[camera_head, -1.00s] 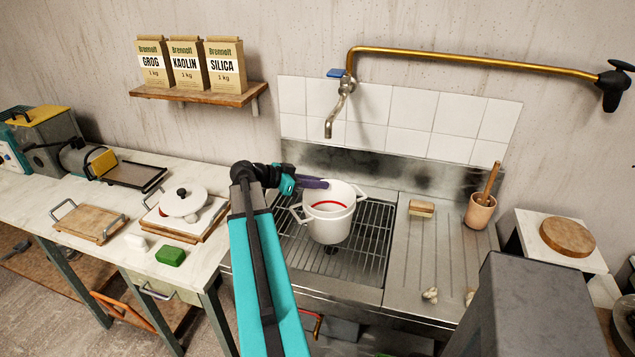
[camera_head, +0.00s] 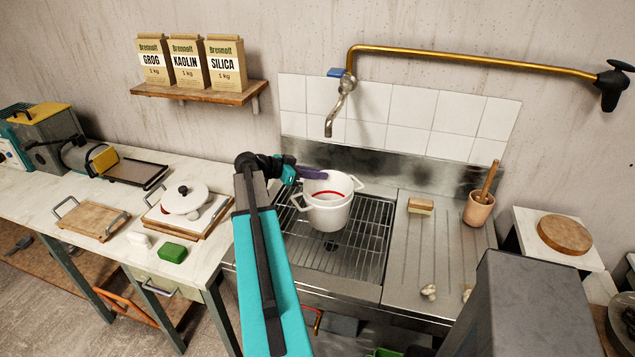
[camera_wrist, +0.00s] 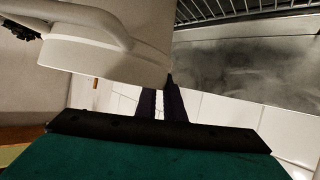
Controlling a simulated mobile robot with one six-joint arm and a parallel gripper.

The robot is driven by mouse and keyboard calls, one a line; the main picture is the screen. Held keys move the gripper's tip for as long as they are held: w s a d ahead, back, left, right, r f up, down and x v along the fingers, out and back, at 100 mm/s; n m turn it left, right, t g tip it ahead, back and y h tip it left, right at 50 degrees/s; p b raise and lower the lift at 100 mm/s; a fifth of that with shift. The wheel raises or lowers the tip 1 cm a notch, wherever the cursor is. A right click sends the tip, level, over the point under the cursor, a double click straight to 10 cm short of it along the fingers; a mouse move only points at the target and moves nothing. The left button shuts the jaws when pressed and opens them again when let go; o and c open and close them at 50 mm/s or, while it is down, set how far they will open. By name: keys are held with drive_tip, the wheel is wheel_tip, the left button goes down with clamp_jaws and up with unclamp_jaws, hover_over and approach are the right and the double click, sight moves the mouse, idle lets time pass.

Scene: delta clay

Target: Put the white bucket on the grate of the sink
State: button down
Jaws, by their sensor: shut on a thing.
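The white bucket (camera_head: 329,215) has two side handles and a red line inside. It is upright over the sink grate (camera_head: 350,258), in the left half of the sink. Whether its base touches the grate is hard to tell. My gripper (camera_head: 318,174) reaches in from the left and is shut on the bucket's back rim. In the wrist view the bucket (camera_wrist: 105,55) fills the upper left, close to the dark fingers (camera_wrist: 162,103). The grate (camera_wrist: 240,8) shows at the top of that view. The exact grip is partly hidden.
A swivel tap (camera_head: 331,122) hangs behind the bucket. Right of the grate, the drainboard (camera_head: 430,245) holds a brush (camera_head: 421,205), a mortar with pestle (camera_head: 479,206) and small lumps. A worktop with a lidded white pot (camera_head: 183,200) and a green block (camera_head: 172,253) lies left.

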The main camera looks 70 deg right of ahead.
drive_tip(key=shift+d+f+p, duration=0.15)
drive_tip(key=shift+f+p, duration=0.85)
drive_tip(key=shift+f, duration=0.75)
drive_tip(key=c, duration=1.8)
unclamp_jaws()
drive_tip(key=shift+c, duration=0.2)
drive_tip(key=shift+w, duration=0.1)
drive_tip(key=b, duration=0.5)
approach(317, 182)
drive_tip(key=w, duration=0.1)
drive_tip(key=shift+w+a+r, duration=0.15)
drive_tip(key=shift+a+r, duration=0.15)
drive_tip(key=shift+a, duration=0.05)
drive_tip(key=shift+r, duration=0.1)
